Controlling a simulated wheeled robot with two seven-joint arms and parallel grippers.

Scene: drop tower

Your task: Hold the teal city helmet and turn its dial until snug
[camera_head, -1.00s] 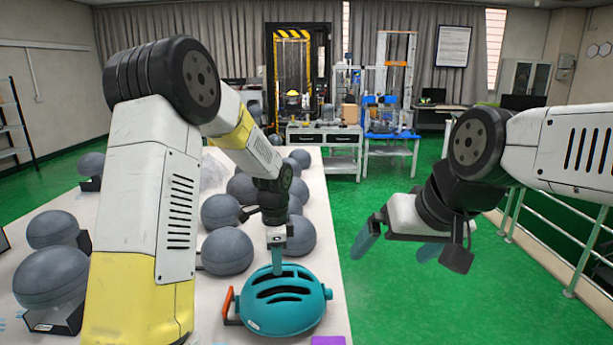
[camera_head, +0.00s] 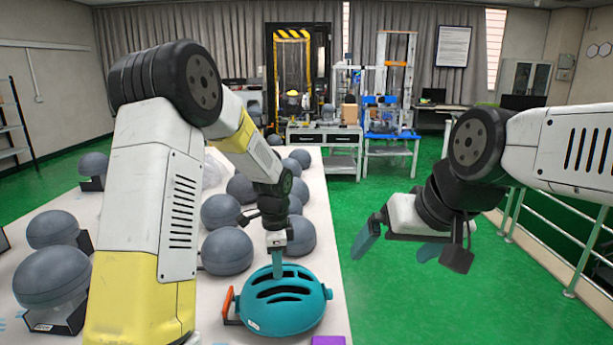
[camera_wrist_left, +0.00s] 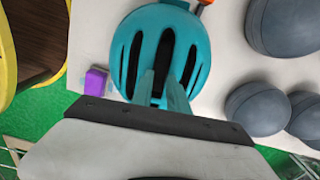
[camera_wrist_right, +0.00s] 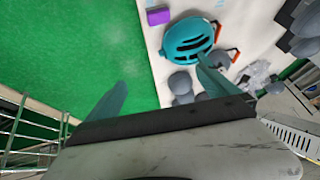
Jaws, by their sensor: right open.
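The teal helmet (camera_head: 283,309) sits dome up on the white table, with dark vent slots on top. It also shows in the left wrist view (camera_wrist_left: 197,68) and the right wrist view (camera_wrist_right: 186,42). An orange part (camera_head: 228,304) sticks out at its left side. My left gripper (camera_head: 278,270) points down at the helmet top. Its teal fingers (camera_wrist_left: 160,82) are close together over the middle slots; I cannot tell whether they grip a rib. My right gripper (camera_head: 398,245) is open and empty, right of the table and apart from the helmet.
A purple block (camera_head: 328,341) lies near the helmet at the table's front edge. Several grey domes, such as this one (camera_head: 228,251), stand behind and left of the helmet. Green floor (camera_head: 390,310) is free to the right, and a railing (camera_head: 540,245) stands at far right.

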